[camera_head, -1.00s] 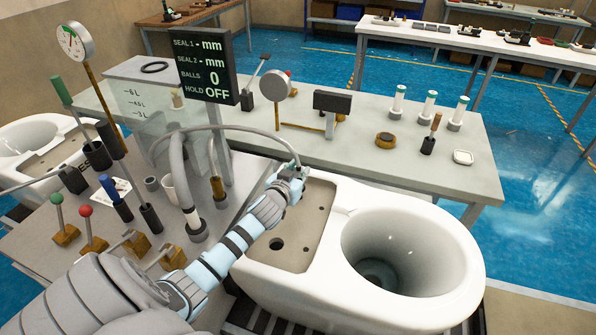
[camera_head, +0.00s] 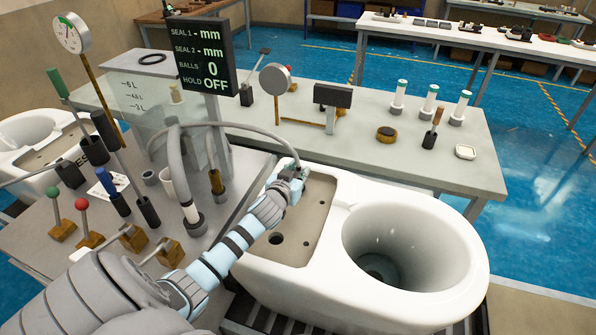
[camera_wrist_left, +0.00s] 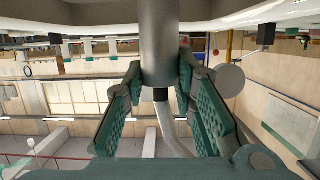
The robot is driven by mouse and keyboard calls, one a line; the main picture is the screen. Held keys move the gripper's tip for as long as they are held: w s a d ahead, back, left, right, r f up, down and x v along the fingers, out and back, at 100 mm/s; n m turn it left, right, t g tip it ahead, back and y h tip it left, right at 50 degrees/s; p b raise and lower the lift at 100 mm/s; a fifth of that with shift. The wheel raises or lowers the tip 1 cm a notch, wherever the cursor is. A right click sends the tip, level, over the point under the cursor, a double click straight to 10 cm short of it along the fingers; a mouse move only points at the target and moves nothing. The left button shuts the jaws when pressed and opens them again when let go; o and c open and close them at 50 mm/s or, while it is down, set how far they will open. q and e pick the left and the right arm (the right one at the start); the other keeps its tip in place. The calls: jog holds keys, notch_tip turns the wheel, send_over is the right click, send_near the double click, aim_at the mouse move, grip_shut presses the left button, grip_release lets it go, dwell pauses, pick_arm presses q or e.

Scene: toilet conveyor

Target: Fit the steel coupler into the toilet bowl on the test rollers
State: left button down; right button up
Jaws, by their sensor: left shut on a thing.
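The white toilet bowl (camera_head: 310,292) stands on the dark test rollers (camera_head: 258,322), with its wide opening at the right and a flat beige deck at the left. My left gripper (camera_head: 290,180) is at the back left edge of that deck. In the left wrist view, its green-padded fingers (camera_wrist_left: 160,95) are shut on the steel coupler (camera_wrist_left: 159,45), a grey cylinder with a pale hose at its lower end. In the head view the gripper mostly hides the coupler. I cannot tell whether the coupler is in the bowl's port. My right gripper is not in view.
A bench with levers and knobs (camera_head: 110,262) lies left of the bowl. A grey table (camera_head: 350,150) behind it carries a dial, a small box and green-topped cylinders. A display (camera_head: 203,58) reads HOLD OFF and BALLS 0. A grey hose (camera_head: 245,128) arches to my gripper.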

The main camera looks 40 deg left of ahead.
pick_arm(q)
jog(key=shift+f+b, duration=0.4)
jog(key=shift+f, duration=0.2)
jog(key=c, duration=1.2)
grip_release()
jog(key=shift+c, duration=0.2)
jog(key=v, duration=1.2)
jog(key=shift+r, duration=0.1)
